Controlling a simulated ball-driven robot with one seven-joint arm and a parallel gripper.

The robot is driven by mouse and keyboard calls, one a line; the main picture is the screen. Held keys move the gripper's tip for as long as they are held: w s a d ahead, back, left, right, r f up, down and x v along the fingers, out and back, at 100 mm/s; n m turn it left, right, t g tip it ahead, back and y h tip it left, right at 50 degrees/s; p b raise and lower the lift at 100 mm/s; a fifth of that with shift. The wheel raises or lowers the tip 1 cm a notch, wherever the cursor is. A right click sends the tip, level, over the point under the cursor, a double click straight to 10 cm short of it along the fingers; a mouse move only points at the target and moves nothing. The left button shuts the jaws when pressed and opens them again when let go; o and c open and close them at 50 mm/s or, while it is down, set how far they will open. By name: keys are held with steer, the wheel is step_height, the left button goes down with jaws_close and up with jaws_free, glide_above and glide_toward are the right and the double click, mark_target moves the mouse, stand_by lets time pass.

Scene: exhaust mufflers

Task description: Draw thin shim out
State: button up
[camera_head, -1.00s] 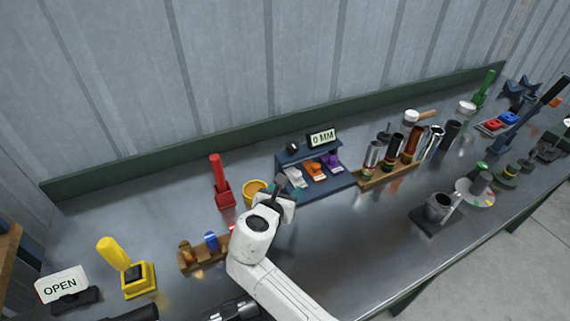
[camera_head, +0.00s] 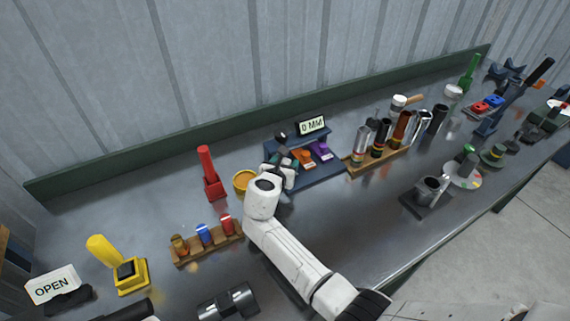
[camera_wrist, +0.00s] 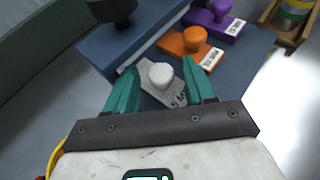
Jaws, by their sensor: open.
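The grey shim with a round white knob (camera_wrist: 160,76) lies on the dark blue stand (camera_wrist: 150,27); its partly hidden label seems to start with 5. My gripper (camera_wrist: 163,76) has its teal fingers open, one on each side of the white knob, with visible gaps. An orange shim (camera_wrist: 184,42) and a purple shim (camera_wrist: 211,19) lie beside it on the stand. In the head view my gripper (camera_head: 278,165) is over the stand's left end and hides the grey shim. The orange shim (camera_head: 302,157) and purple shim (camera_head: 321,150) show there.
A display reading 0 MM (camera_head: 312,126) stands at the stand's back. A yellow cup (camera_head: 244,181) is close left of my gripper, with a red-handled tool (camera_head: 209,172) beyond. A wooden rack of tubes (camera_head: 377,158) is to the right. Open bench lies in front.

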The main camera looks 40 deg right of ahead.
jaws_close()
stand_by(0.5)
